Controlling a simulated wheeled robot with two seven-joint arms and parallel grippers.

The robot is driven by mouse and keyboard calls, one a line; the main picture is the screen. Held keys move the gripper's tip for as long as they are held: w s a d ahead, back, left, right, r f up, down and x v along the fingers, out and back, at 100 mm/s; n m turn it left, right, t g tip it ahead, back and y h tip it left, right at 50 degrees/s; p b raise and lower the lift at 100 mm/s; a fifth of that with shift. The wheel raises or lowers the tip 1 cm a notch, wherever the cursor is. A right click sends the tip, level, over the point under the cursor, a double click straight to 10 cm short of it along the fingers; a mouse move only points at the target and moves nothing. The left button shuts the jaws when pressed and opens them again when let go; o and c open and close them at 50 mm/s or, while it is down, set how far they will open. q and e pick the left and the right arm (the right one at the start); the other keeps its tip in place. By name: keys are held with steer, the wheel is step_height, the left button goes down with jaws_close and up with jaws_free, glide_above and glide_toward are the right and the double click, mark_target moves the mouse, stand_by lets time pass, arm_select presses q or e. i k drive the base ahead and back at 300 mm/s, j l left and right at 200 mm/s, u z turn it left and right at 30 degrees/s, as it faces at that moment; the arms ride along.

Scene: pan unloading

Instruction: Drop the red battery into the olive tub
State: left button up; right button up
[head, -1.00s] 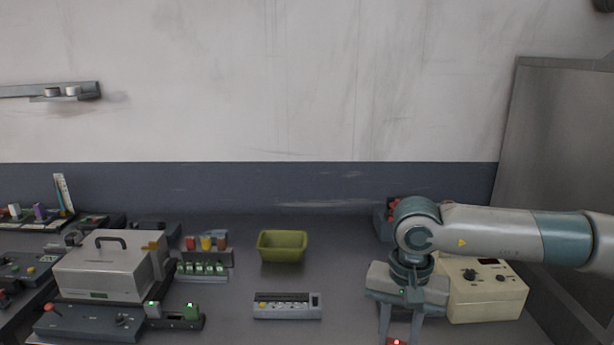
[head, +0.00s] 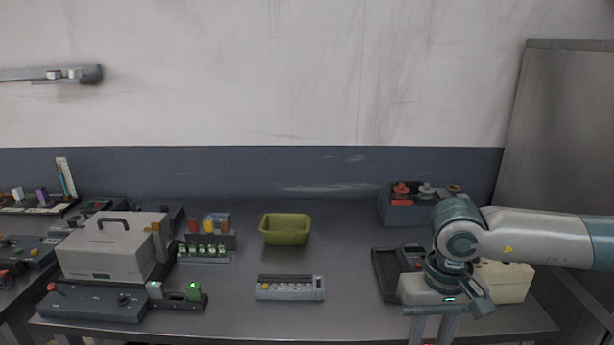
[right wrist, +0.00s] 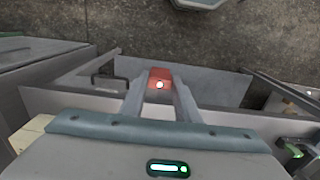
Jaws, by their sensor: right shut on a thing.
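The olive tub (head: 285,229) sits upright on the bench in the head view, left of my right arm. No contents show in it. My right gripper (head: 432,343) points down at the lower edge of the head view, to the right of and nearer than the tub. In the right wrist view my right gripper (right wrist: 160,88) is shut on the red battery (right wrist: 160,73), a small red block with a bright light spot. In the head view the battery is mostly cut off by the bottom edge. My left gripper is not in view.
A grey device with a row of buttons (head: 290,289) lies in front of the tub. A dark tray (head: 385,278) and a cream box (head: 512,283) stand near my right arm. A grey box with knobs (head: 393,214) is behind it. A handled case (head: 112,245) stands left.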

mark_target(295, 237)
steer(key=i+j+u, duration=0.15)
steer(key=i+j, duration=0.15)
steer(key=i+j+u, duration=0.15)
steer(key=i, duration=0.4)
steer(key=i+j+u, duration=0.2)
steer(key=i, duration=0.2)
